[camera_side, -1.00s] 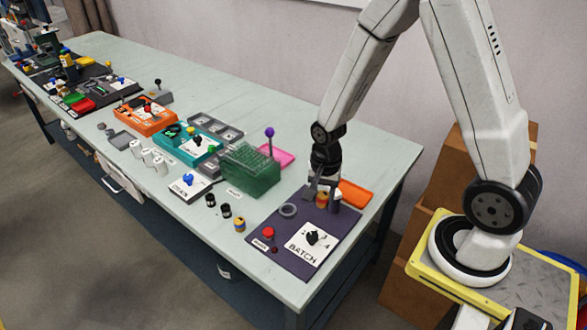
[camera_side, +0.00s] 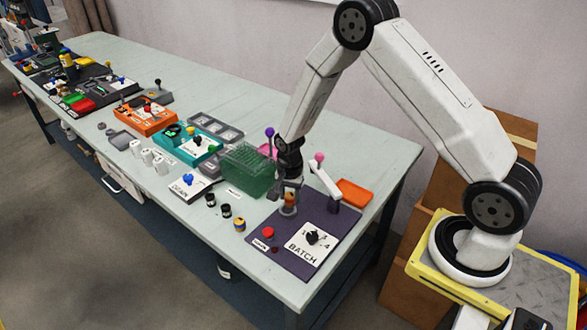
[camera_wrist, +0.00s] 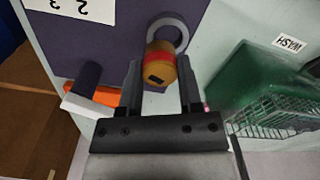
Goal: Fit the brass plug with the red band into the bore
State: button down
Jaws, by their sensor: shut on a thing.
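The brass plug with the red band (camera_side: 289,198) is held in my gripper (camera_side: 289,190), whose fingers are shut on its sides. In the wrist view the plug (camera_wrist: 161,66) shows a brass end with a dark mark, between the two fingertips (camera_wrist: 160,80). The bore is a grey ring (camera_side: 287,211) on the dark purple BATCH panel (camera_side: 265,228). The plug hangs over the ring in the side view. In the wrist view the ring (camera_wrist: 180,34) shows behind the plug, partly covered by it. I cannot tell whether they touch.
A white lever with a pink knob (camera_side: 319,158) stands on a dark post (camera_side: 334,206) right of my gripper. A green wire basket (camera_side: 249,172) is close on the left. An orange tray (camera_side: 355,193) is at the right. Black cylinders and another banded plug (camera_side: 240,224) stand left.

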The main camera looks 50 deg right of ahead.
aim_at(287, 202)
jog(key=shift+w+f, duration=0.25)
jog(key=shift+w+f, duration=0.1)
jog(key=shift+f, duration=0.05)
jog(key=shift+w+f, duration=0.15)
jog(key=shift+f, duration=1.55)
jog(key=shift+f, duration=0.65)
jog(key=shift+c, duration=1.4)
grip_release()
jog(key=shift+r, duration=6.65)
